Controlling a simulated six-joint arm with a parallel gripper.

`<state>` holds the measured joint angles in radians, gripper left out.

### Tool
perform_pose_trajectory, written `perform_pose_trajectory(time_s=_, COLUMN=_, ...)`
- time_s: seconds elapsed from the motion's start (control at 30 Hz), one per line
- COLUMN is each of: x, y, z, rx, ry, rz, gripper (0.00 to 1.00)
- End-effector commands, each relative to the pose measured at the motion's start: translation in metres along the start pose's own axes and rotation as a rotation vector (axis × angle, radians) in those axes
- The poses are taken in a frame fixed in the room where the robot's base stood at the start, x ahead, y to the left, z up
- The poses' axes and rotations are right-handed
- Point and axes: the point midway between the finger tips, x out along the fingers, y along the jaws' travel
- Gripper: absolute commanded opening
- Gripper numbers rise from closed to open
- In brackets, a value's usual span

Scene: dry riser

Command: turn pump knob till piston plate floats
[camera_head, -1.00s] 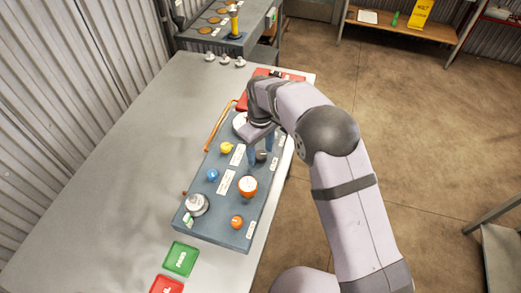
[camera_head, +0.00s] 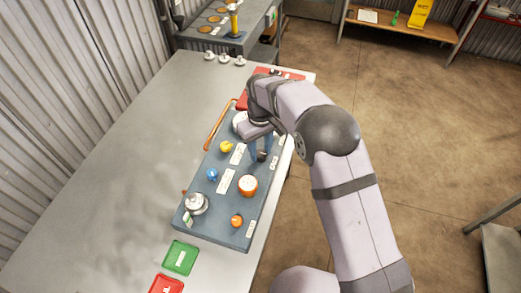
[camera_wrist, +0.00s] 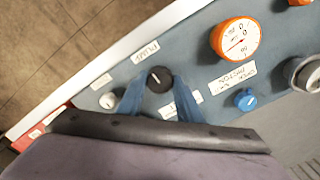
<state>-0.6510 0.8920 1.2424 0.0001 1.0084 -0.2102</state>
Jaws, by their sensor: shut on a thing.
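My gripper (camera_head: 260,155) reaches down to the blue-grey panel (camera_head: 218,232) from above. In the wrist view its two blue fingers (camera_wrist: 157,82) are shut on a black knob (camera_wrist: 159,76) with a white pointer mark. A silver round fitting (camera_head: 196,204) stands near the panel's front left corner. I cannot tell whether it is the piston plate, or whether any plate floats.
The panel also carries a blue knob (camera_head: 212,174), a yellow knob (camera_head: 226,147) and an orange knob (camera_head: 236,221). Green (camera_head: 180,259) and red (camera_head: 166,285) pads lie in front of it. The grey bench (camera_head: 110,170) is clear to the left.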

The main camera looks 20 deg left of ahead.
Motion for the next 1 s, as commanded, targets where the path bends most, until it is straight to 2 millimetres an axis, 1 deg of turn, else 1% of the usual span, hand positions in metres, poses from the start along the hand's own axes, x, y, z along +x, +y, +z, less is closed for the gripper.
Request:
perform_pose_trajectory(time_s=0.07, x=-0.001, y=0.0, z=-0.001, rx=-0.001, ry=0.002, rz=0.0, gripper=0.1)
perform_pose_trajectory(time_s=0.1, x=-0.001, y=0.0, z=-0.001, rx=-0.001, ry=0.002, rz=0.0, gripper=0.4)
perform_pose_trajectory(time_s=0.13, x=-0.001, y=0.0, z=-0.001, rx=-0.001, ry=0.002, rz=0.0, gripper=0.47)
perform_pose_trajectory(time_s=0.17, x=-0.001, y=0.0, z=-0.001, rx=-0.001, ry=0.002, rz=0.0, gripper=0.51)
perform_pose_trajectory(time_s=0.43, x=-0.001, y=0.0, z=-0.001, rx=-0.002, ry=0.002, rz=0.0, gripper=0.51)
perform_pose_trajectory(time_s=0.57, x=-0.004, y=0.0, z=-0.001, rx=-0.002, ry=0.003, rz=0.001, gripper=0.51)
perform_pose_trajectory(time_s=0.67, x=-0.013, y=0.0, z=-0.002, rx=-0.002, ry=0.005, rz=0.001, gripper=0.51)
perform_pose_trajectory(time_s=1.0, x=-0.058, y=0.0, z=-0.001, rx=-0.002, ry=0.005, rz=0.001, gripper=0.51)
